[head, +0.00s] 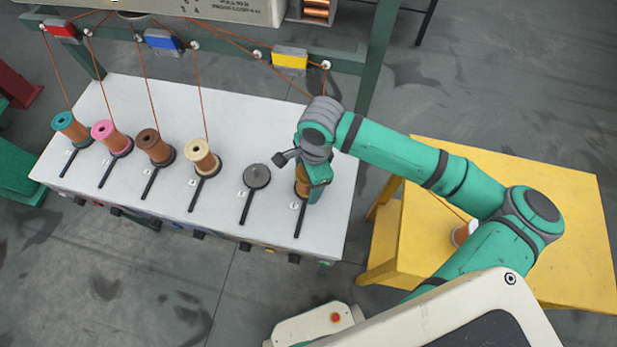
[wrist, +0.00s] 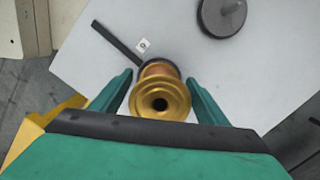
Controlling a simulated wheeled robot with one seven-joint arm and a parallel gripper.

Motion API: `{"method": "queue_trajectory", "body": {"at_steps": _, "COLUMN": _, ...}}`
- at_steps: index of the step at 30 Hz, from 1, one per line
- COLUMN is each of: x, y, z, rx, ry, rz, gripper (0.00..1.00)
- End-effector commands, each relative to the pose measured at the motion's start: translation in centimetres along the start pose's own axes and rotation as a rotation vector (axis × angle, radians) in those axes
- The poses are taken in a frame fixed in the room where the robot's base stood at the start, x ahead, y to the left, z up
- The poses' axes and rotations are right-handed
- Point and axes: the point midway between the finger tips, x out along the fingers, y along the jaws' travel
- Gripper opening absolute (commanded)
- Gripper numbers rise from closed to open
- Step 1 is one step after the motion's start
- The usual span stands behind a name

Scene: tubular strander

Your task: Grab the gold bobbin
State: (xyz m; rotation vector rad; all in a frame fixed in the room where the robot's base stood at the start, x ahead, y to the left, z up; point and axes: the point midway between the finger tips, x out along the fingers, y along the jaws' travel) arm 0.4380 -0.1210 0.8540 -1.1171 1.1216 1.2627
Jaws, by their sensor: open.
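The gold bobbin (wrist: 160,99) stands on the last holder at the right end of the white table. It has a gold flange with a dark centre hole and copper wire wound below. In the wrist view my gripper (wrist: 159,84) is open, with one green finger on each side of the bobbin and a small gap at each side. In the head view my gripper (head: 314,180) is over the bobbin (head: 302,182) and hides most of it.
The white table (head: 225,120) also holds teal, pink, brown and cream bobbins to the left. An empty grey holder (head: 257,177) is just left of the gold bobbin. Wires run up to a green frame (head: 225,46). A yellow table (head: 560,200) with a white-topped spool (head: 463,233) stands right.

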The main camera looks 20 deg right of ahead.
Motion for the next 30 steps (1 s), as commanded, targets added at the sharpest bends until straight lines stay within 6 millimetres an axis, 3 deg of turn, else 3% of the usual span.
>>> {"method": "queue_trajectory", "body": {"at_steps": 1, "x": 0.0, "y": 0.0, "z": 0.0, "rx": 0.000, "ry": 0.000, "rz": 0.000, "gripper": 0.66}}
{"method": "queue_trajectory", "body": {"at_steps": 9, "x": -0.1, "y": 0.0, "z": -0.2, "rx": 0.004, "ry": 0.000, "rz": -0.002, "gripper": 0.06}}
{"method": "queue_trajectory", "body": {"at_steps": 20, "x": -1.1, "y": -0.1, "z": -0.1, "rx": 0.004, "ry": 0.000, "rz": -0.004, "gripper": 0.05}}
{"method": "queue_trajectory", "body": {"at_steps": 30, "x": -6.8, "y": -0.1, "z": 0.7, "rx": 0.002, "ry": 0.000, "rz": -0.004, "gripper": 0.05}}
